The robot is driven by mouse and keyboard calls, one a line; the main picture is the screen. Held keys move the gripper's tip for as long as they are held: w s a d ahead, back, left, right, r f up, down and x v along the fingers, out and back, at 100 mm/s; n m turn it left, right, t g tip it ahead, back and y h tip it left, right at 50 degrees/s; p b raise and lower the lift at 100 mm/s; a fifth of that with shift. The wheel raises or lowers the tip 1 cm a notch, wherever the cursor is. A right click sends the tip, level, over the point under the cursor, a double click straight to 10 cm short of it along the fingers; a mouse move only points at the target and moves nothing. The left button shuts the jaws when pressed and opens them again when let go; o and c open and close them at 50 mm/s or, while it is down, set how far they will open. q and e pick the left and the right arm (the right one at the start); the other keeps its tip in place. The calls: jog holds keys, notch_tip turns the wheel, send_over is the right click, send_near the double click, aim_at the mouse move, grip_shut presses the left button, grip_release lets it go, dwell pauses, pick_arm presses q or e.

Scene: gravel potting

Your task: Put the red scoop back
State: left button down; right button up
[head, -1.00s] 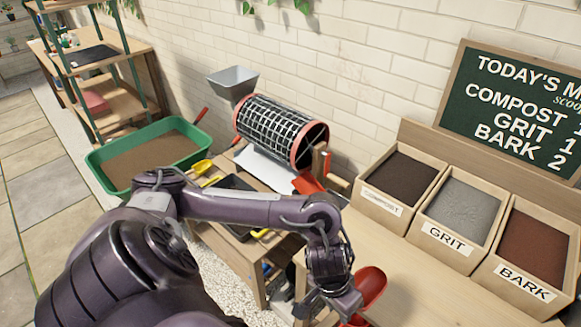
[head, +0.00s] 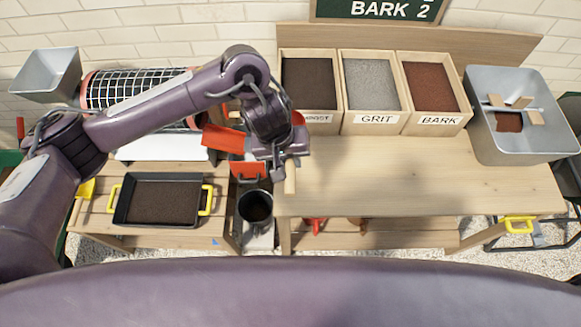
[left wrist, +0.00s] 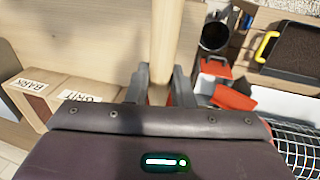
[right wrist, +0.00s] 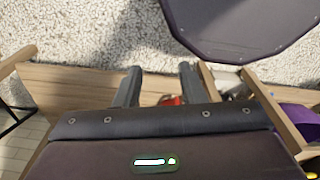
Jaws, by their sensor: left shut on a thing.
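My left gripper (head: 285,150) is over the left end of the wooden bench. It is shut on the wooden handle (left wrist: 166,45) of the red scoop, which runs between its fingers in the left wrist view. The handle (head: 290,180) also shows below the gripper in the head view. Most of the scoop's red bowl (head: 298,118) is hidden behind the gripper.
Compost, grit (head: 370,80) and bark bins line the bench's (head: 410,180) back. A grey metal tub (head: 485,140) stands at right. Left are the mesh drum (head: 135,88), a red chute (head: 222,138), a black tray (head: 120,205) and a dark pot (head: 256,207). The bench's middle is clear.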

pick_arm(q)
jog(key=a+b+x, duration=0.1)
jog(key=b+x, duration=0.1)
jog(key=x, duration=0.3)
jog(key=b+x, duration=0.3)
jog(key=x, duration=0.2)
jog(key=a+b+x, duration=0.1)
jog(key=b+x, duration=0.1)
jog(key=x, duration=0.3)
jog(key=shift+s+a+f+b, duration=0.3)
jog(key=shift+s+a+f, duration=0.05)
jog(key=shift+f, duration=0.05)
jog(key=x, duration=0.4)
jog(key=shift+a+b, duration=0.35)
jog(key=shift+a, duration=0.05)
jog(key=shift+s+f, duration=0.1)
jog(key=shift+f, duration=0.05)
jog(key=c, duration=1.3)
grip_release()
